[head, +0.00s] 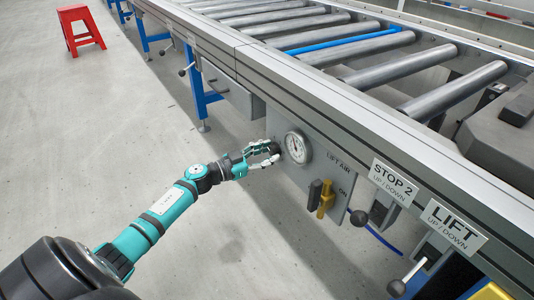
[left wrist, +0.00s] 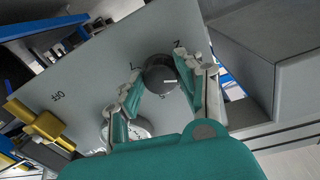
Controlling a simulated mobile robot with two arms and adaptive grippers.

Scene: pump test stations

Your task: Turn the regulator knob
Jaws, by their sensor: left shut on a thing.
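The regulator knob (left wrist: 160,75) is a round black knob with a white mark on a grey panel. In the left wrist view it sits between the two fingers of my left gripper (left wrist: 157,88), which is shut on it. In the head view my left gripper (head: 272,154) reaches the panel from the left, and the dark knob (head: 275,147) shows partly between its fingers. A round white pressure gauge (head: 296,147) is right beside it; in the left wrist view the gauge (left wrist: 140,128) is partly hidden by a finger. My right gripper is not in view.
Black ball levers (head: 359,218) stand farther right. The roller conveyor (head: 340,50) runs above. A red stool (head: 80,28) stands on open floor at the back left.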

